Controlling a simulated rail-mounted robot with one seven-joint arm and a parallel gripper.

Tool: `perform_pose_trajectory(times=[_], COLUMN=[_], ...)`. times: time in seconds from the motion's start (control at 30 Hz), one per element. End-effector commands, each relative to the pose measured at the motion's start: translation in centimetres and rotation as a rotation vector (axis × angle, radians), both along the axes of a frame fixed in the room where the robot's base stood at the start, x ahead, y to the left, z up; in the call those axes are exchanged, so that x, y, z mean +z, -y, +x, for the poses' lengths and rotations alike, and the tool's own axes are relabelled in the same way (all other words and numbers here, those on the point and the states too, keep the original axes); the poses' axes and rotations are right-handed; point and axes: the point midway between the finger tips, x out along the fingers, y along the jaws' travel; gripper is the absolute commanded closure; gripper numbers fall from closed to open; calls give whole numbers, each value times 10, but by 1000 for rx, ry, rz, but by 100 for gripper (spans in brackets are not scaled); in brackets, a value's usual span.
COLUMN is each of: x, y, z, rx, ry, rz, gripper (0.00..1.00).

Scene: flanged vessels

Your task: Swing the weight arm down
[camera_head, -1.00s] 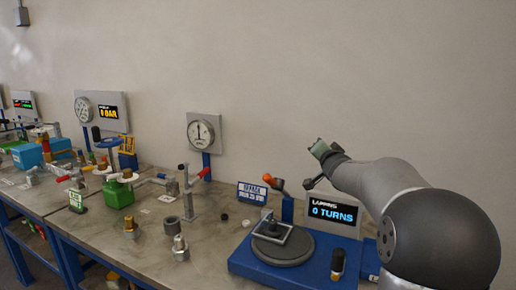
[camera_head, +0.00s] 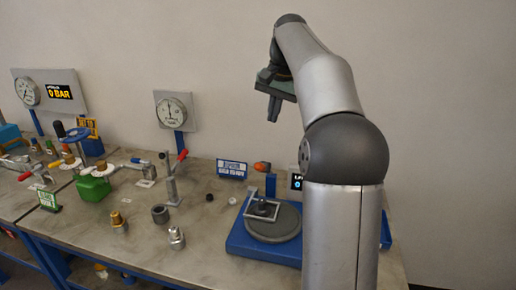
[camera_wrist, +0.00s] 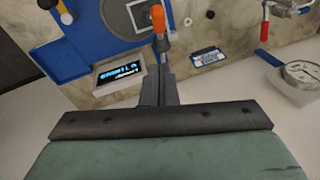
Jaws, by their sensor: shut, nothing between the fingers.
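My gripper (camera_head: 274,106) is raised in front of the wall, fingers pointing down, above the right part of the bench. In the wrist view its fingers (camera_wrist: 161,72) are together and empty. An orange-tipped lever (camera_head: 262,167) sits at a blue post behind the blue base; it also shows just beyond my fingertips in the wrist view (camera_wrist: 158,18). I cannot tell whether this lever is the weight arm. A red-handled lever (camera_head: 182,156) tops a grey stand (camera_head: 171,186) below a round gauge (camera_head: 174,109). My gripper touches neither lever.
The blue base (camera_head: 237,240) carries a round grey plate (camera_head: 285,226). A display (camera_wrist: 122,72) is partly hidden by my arm in the head view. Loose fittings (camera_head: 176,237) and a dark ring (camera_head: 160,214) lie on the bench.

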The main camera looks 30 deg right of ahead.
Motion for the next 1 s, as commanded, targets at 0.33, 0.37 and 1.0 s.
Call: perform_pose_trajectory(times=[0.33, 0.37, 1.0], x=[-70, -76, -118], y=[-4, -4, -28], z=[15, 17, 8], rx=[-2, -2, -4], ry=[-4, -2, 2], rz=[0, 0, -2], gripper=[100, 100, 100])
